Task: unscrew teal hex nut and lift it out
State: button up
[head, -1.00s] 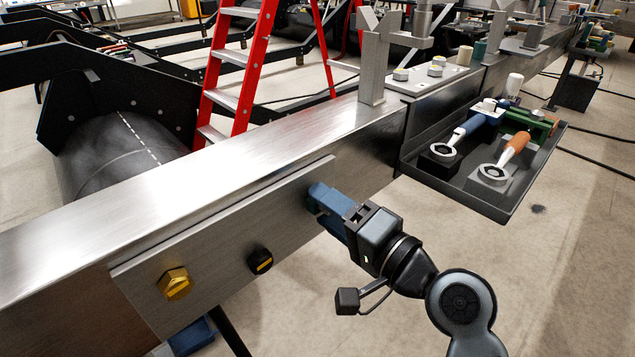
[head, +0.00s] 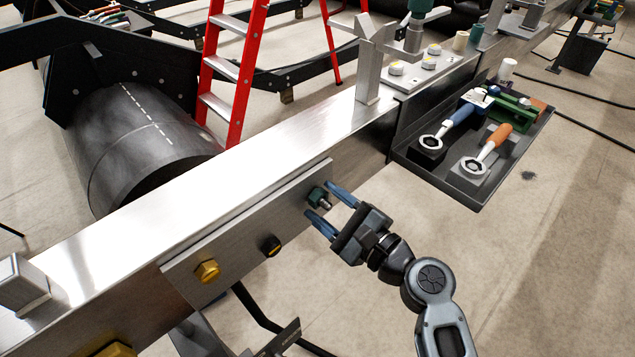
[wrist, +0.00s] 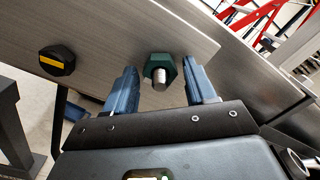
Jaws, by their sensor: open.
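The teal hex nut (head: 317,196) sits on the metal plate (head: 215,245) fixed to the side of the steel beam, at the plate's right end. A bolt end sticks out of the nut towards me. In the wrist view the nut (wrist: 160,68) lies between the two blue fingers, a little beyond their tips. My gripper (head: 331,206) is open, with clear gaps on both sides of the nut and nothing held.
A black hex head (head: 270,245) with a yellow mark and a brass hex head (head: 207,271) sit left of the nut on the plate. A dark tray (head: 465,190) with wrenches hangs at the right. A red ladder (head: 228,70) stands behind the beam.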

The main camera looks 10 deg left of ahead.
jog(key=m+p, duration=0.3)
jog(key=m, duration=0.1)
jog(key=shift+r+m+p, duration=0.35)
jog(key=shift+m+p, duration=0.05)
jog(key=shift+f+m, duration=0.35)
jog(key=shift+m, duration=0.35)
jog(key=shift+m+b, duration=0.3)
jog(key=shift+m, duration=0.6)
jog(key=c, duration=0.9)
jog(key=shift+f+n+b, duration=0.25)
jog(key=shift+n+b, duration=0.65)
jog(key=shift+b, duration=0.15)
jog(key=n+b, duration=0.4)
jog(key=n, duration=0.1)
jog(key=shift+n, duration=0.3)
jog(key=n+b, duration=0.3)
jog(key=n, duration=0.1)
jog(key=shift+b, duration=0.35)
jog(key=shift+r+n, duration=0.25)
jog(key=shift+n, duration=0.05)
